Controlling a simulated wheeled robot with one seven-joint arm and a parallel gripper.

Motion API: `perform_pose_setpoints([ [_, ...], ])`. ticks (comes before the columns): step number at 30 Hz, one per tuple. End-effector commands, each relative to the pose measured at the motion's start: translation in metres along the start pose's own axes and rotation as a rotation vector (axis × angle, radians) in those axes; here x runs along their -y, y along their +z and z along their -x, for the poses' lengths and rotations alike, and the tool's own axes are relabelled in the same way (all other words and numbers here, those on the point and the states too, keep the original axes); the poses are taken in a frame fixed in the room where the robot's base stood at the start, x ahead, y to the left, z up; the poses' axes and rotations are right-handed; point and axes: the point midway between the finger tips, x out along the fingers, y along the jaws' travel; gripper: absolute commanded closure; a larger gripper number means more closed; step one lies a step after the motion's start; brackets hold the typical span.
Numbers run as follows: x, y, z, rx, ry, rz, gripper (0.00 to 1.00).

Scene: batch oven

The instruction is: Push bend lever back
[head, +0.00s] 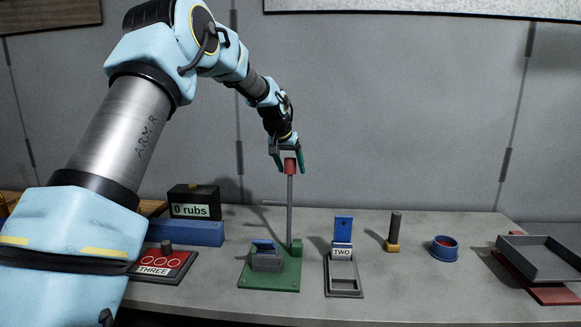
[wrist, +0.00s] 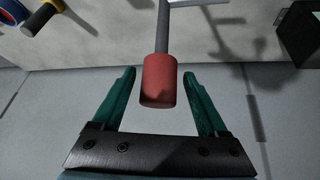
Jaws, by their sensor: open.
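The bend lever (head: 290,205) is a tall grey rod with a red knob, standing upright on a green base plate (head: 286,272). A small blue-topped grey block (head: 265,256) sits on the same plate. My gripper (head: 290,168) is at the top of the lever, pointing down. In the wrist view the red knob (wrist: 159,80) lies between the two green fingers of my gripper (wrist: 160,75). The fingers are open, with a gap on each side of the knob. The lower end of the rod is cut off in the wrist view.
Left are a black box (head: 194,200) reading "0 rubs", a blue block (head: 186,232) and a red panel (head: 160,265) marked THREE. Right are a fixture (head: 342,275) marked TWO, a post (head: 393,230), a blue cup (head: 445,249) and a grey tray (head: 545,258). A wall stands behind.

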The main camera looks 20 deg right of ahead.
Motion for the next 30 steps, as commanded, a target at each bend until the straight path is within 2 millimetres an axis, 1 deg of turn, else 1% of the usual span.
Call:
perform_pose_setpoints([
  [5, 0.0, 0.0, 0.001, 0.0, 0.0, 0.0, 0.24],
  [8, 0.0, 0.0, 0.008, -0.002, 0.0, 0.0, 0.24],
  [11, 0.0, 0.001, 0.023, -0.004, -0.001, 0.0, 0.24],
  [18, 0.001, 0.001, 0.07, -0.004, -0.001, 0.0, 0.24],
  [21, 0.001, 0.001, 0.087, -0.003, -0.001, 0.0, 0.24],
  [25, 0.0, 0.0, 0.101, -0.001, -0.001, 0.0, 0.24],
  [30, 0.0, 0.0, 0.108, 0.001, 0.0, 0.0, 0.24],
])
